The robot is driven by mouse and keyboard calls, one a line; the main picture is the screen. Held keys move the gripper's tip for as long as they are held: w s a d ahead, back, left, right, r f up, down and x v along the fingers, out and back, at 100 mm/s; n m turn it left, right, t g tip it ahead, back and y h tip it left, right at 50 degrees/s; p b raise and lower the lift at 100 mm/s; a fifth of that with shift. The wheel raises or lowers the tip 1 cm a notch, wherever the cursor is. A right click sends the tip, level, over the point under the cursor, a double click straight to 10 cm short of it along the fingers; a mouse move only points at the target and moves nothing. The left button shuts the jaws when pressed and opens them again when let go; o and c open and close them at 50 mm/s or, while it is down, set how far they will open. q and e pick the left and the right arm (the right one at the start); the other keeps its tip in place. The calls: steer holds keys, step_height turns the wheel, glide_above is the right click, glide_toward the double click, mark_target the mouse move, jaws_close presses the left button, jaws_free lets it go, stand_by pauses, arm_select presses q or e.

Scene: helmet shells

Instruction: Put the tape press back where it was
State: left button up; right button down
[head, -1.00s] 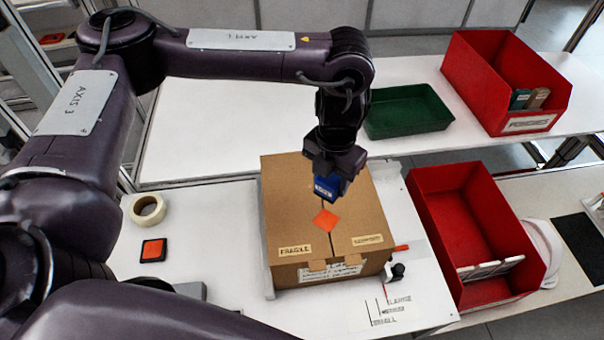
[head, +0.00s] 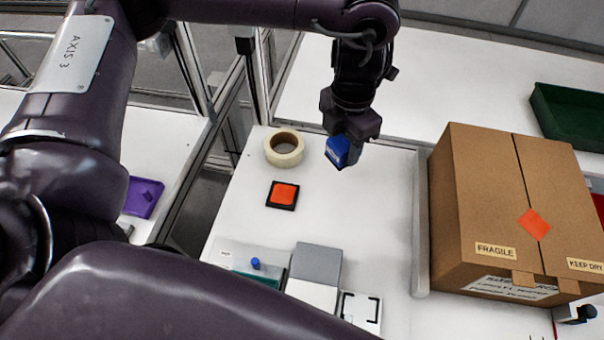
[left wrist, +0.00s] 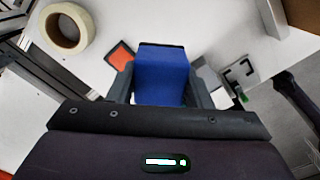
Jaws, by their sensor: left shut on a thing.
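The tape press is a small blue block (head: 340,150) with a pale label, held by my left gripper (head: 348,155). In the left wrist view the blue press (left wrist: 162,75) sits between the two fingers of the left gripper (left wrist: 160,95), which are shut on it. In the head view it hangs over the white table, right of the tape roll (head: 284,148) and above and right of the orange pad (head: 283,195). A white plate with black corner marks (head: 360,311) lies near the front of the table. My right gripper is not in view.
A closed cardboard box (head: 485,215) with an orange diamond stands at the right, beside a raised pale rail (head: 421,225). A grey block (head: 316,264) and a small blue-knobbed item (head: 256,264) are near the front. White table between pad and rail is clear.

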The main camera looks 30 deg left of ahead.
arm_select(q)
step_height(320, 180, down, 16)
steer(key=shift+r+b, duration=0.1)
steer(key=shift+b, duration=0.65)
step_height(320, 180, down, 4)
steer(key=shift+r+b, duration=0.1)
steer(key=shift+b, duration=0.4)
steer(key=shift+f, duration=0.2)
steer(key=shift+f, duration=0.15)
steer(key=o, duration=0.9)
